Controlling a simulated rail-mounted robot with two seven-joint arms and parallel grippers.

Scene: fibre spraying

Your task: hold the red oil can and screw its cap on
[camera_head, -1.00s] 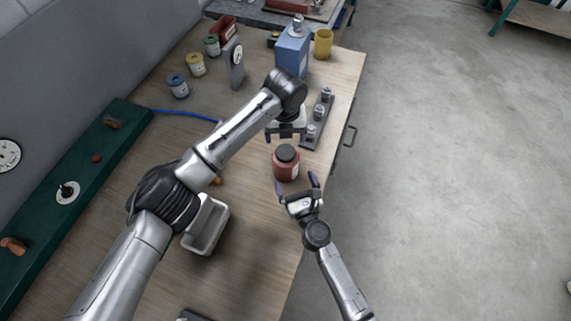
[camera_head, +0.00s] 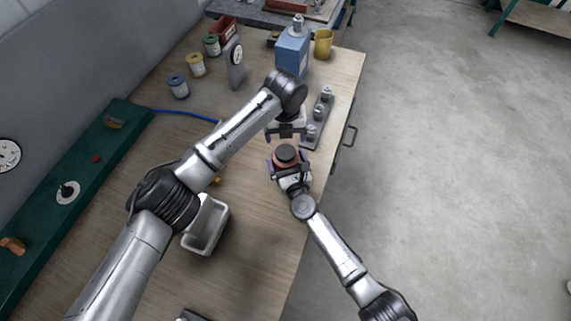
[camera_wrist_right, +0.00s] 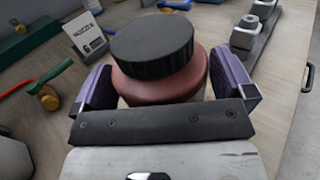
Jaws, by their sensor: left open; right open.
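The red oil can (camera_head: 286,164) stands upright on the wooden bench with its black cap (camera_head: 286,153) on top; whether the cap is tight I cannot tell. My right gripper (camera_head: 289,168) is open, with its fingers on either side of the can. In the right wrist view the red can (camera_wrist_right: 160,86) sits between the two purple finger pads, with small gaps showing, and the black cap (camera_wrist_right: 150,45) rises above them. My left gripper (camera_head: 286,135) is open and empty, just beyond the can and pointing down.
A grey rack with several metal fittings (camera_head: 318,122) stands right of my left gripper. A pale tray (camera_head: 205,226) is at the left. A blue can (camera_head: 291,52) and yellow mug (camera_head: 323,43) stand at the back. The bench's right edge is close to the oil can.

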